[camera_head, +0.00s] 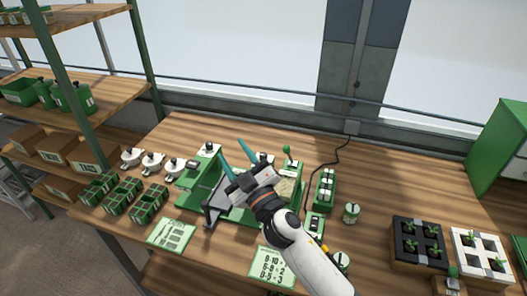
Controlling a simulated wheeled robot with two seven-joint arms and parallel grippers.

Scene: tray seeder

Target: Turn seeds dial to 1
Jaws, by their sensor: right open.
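The green tray seeder (192,190) stands on the wooden table, left of the middle. A white dial with a dark knob (208,149) sits at its back left. Another pale round part (265,158) shows behind my gripper, partly covered. I cannot tell which one is the seeds dial, and no dial setting is readable. My right gripper (229,140) is open, with two teal fingers spread apart and nothing between them. It is above the seeder, its fingers pointing to the back left, and it hides the machine's middle. My left gripper is out of view.
A card with number ranges (273,268) and another card (172,233) lie in front. White dispensers (152,163) and green crates (122,194) stand left. A green switch box (326,188), a cable and a small jar (351,213) are right. Seedling trays (393,241) stand far right.

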